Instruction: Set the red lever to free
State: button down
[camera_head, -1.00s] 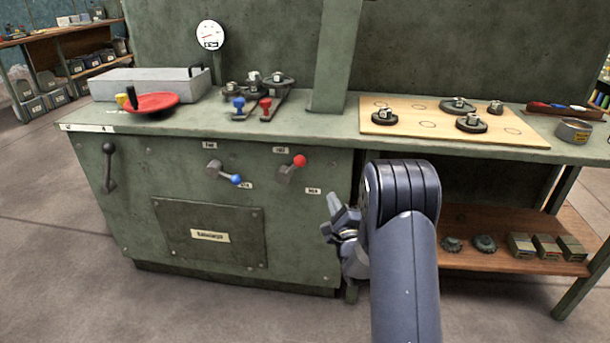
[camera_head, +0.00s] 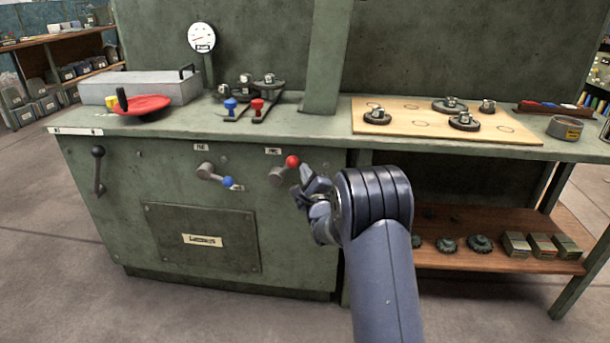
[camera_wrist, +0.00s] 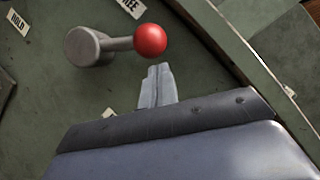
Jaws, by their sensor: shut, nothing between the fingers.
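The red lever (camera_head: 292,162) is on the green cabinet front, with a grey hub and a red ball knob. Its arm points up and to the right. In the wrist view the red ball (camera_wrist: 150,40) lies just beyond my fingertips, and a FREE label (camera_wrist: 130,6) sits near it. That label (camera_head: 273,151) is above the hub in the head view. A second label (camera_wrist: 110,113) is partly hidden in the wrist view. My gripper (camera_head: 303,178) is shut and empty, just below and right of the ball. It also shows in the wrist view (camera_wrist: 159,70); contact with the ball is unclear.
A blue lever (camera_head: 228,183) sits to the left on the same panel, and a black handle (camera_head: 98,170) is farther left. The worktop (camera_head: 180,125) overhangs above. A wooden shelf (camera_head: 480,258) with several parts is at lower right.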

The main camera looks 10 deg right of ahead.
jog(key=shift+a+r, duration=0.1)
jog(key=shift+w+a+r+n+g+y+p, duration=0.15)
jog(key=shift+a+r+n+g+y+p, duration=0.15)
jog(key=shift+a+r+n+g+p, duration=0.45)
jog(key=shift+r+n+t+b, duration=0.15)
jog(key=shift+n+t+b, duration=0.1)
jog(key=shift+t+b, duration=0.15)
